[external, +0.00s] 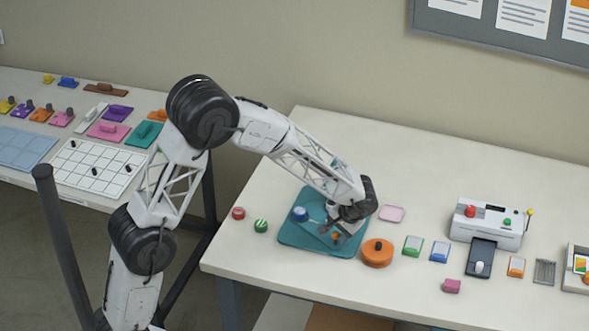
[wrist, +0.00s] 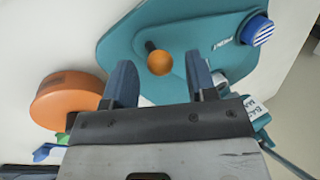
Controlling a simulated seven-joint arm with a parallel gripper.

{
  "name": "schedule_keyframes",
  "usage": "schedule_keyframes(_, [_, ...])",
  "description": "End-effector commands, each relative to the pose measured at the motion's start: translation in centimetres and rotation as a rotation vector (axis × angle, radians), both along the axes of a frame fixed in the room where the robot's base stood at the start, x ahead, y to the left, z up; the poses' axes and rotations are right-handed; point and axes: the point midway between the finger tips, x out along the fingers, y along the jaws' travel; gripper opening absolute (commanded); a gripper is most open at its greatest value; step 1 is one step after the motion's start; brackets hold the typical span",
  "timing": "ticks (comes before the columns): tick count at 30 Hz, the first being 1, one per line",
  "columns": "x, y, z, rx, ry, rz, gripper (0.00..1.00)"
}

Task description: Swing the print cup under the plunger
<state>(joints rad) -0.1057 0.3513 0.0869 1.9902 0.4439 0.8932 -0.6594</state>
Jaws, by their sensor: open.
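A teal machine base (external: 300,246) stands on the table under my gripper, and its plate also fills the upper wrist view (wrist: 125,45). A round blue-and-white piece, which looks like the print cup (external: 300,214), sits at the base's left; in the wrist view a blue-striped piece (wrist: 258,30) is at upper right. An orange ball knob (wrist: 160,63) on a dark stem shows between my fingertips, apart from both; it also shows in the external view (external: 336,236). My gripper (external: 341,220) is open and empty (wrist: 160,80). I cannot make out the plunger.
An orange round block (external: 377,253) stands right of the base. Red (external: 238,213) and green (external: 261,226) discs lie left. The table's back is clear.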

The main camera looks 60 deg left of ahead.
Motion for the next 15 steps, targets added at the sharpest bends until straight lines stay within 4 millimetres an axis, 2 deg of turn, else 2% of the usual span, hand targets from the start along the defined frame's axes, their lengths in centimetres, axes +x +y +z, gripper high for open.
schedule_keyframes(4, [-0.13, 0.23, -0.67, 0.0, -0.001, 0.0, 0.52])
schedule_keyframes(13, [-0.14, 0.27, -0.79, 0.0, -0.001, 0.0, 0.52])
schedule_keyframes(14, [-0.14, 0.27, -0.79, 0.0, -0.001, 0.0, 0.5])
schedule_keyframes(15, [-0.14, 0.27, -0.79, 0.0, -0.001, 0.0, 0.44])
